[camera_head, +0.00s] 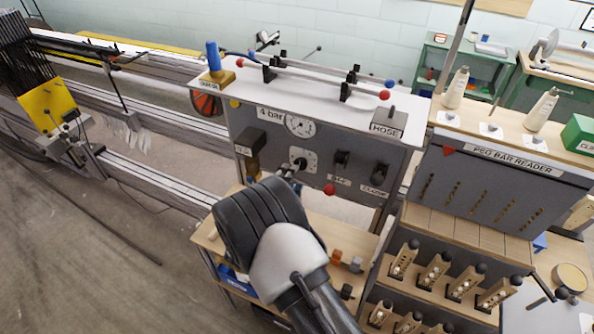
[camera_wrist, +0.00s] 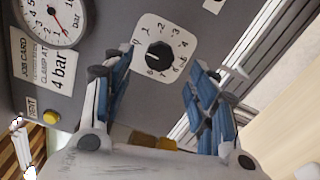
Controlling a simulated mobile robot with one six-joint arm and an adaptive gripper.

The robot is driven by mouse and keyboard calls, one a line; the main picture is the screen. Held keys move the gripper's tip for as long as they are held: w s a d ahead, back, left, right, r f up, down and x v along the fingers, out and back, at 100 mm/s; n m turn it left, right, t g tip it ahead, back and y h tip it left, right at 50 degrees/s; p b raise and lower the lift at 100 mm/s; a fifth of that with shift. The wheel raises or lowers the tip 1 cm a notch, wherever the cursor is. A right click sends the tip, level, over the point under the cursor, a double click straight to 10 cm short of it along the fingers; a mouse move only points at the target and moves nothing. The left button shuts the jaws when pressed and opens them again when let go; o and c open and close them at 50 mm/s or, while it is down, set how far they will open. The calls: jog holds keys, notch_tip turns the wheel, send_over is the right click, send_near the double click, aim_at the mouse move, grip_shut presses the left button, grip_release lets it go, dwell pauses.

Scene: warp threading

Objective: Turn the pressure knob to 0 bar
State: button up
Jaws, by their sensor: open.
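The pressure knob (camera_wrist: 159,56) is round and black on a white numbered dial plate (camera_wrist: 181,24) on the grey panel. In the head view the dial plate (camera_head: 310,160) is partly hidden by my gripper (camera_head: 293,174). In the wrist view my gripper (camera_wrist: 158,82) is open, with one blue-padded finger on each side of the knob's lower side. The fingers look apart from the knob; their depth to it is hard to judge. A round pressure gauge (camera_wrist: 40,22) with a red needle is cut off at the upper left.
A job card (camera_wrist: 50,68) reading 4 bar and a yellow vent button (camera_wrist: 52,117) sit beside the dial. The panel also carries black switches (camera_head: 342,158) and a red ball (camera_head: 330,189) right of my gripper. The peg bar reader (camera_head: 505,185) stands further right.

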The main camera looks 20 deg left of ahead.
jog(key=s, duration=0.6)
jog(key=shift+a, duration=0.2)
